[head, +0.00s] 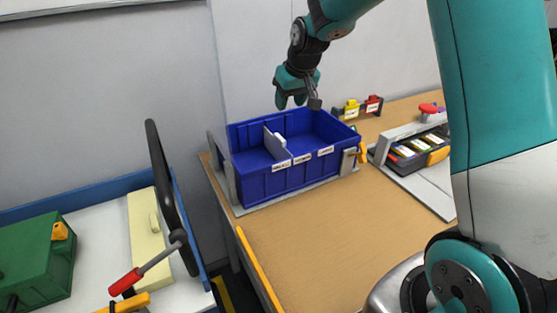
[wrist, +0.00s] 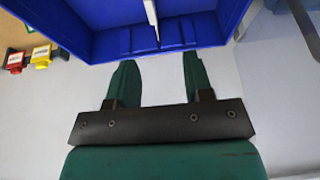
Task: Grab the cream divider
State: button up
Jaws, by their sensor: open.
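A cream divider (head: 146,238), a flat panel with a small raised grip, lies on the white surface at the left of the head view. My gripper (head: 291,100) is far to its right, above the back of the blue bin. In the wrist view my gripper (wrist: 158,62) has its two green fingers apart with nothing between them. The blue bin (head: 300,175) holds a pale grey divider (head: 276,146) standing upright, with a white grip beside it. A pale divider edge also shows in the wrist view (wrist: 153,18). The cream divider is not in the wrist view.
The white surface has a blue rim (head: 40,207). Near the cream divider are a green box (head: 38,262), a dark upright panel (head: 168,195) and a red-handled tool (head: 126,281). The wooden bench (head: 300,245) is clear in front.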

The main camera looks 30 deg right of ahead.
notch_tip(320, 180, down, 2)
jog(key=w+d, duration=0.2)
jog(key=p, duration=0.3)
send_near(280, 137)
jog(key=x, duration=0.4)
jog(key=shift+s+f, duration=0.2)
jog(key=shift+f, duration=0.25)
jog(key=shift+w+p+x, duration=0.15)
jog(key=shift+p+x, duration=0.25)
jog(key=shift+x, duration=1.1)
jog(key=shift+w+p+x, duration=0.15)
jog(key=shift+p+x, duration=0.25)
jog(key=shift+x, duration=1.1)
jog(key=shift+r, duration=0.1)
jog(key=shift+c, duration=0.5)
grip_shut()
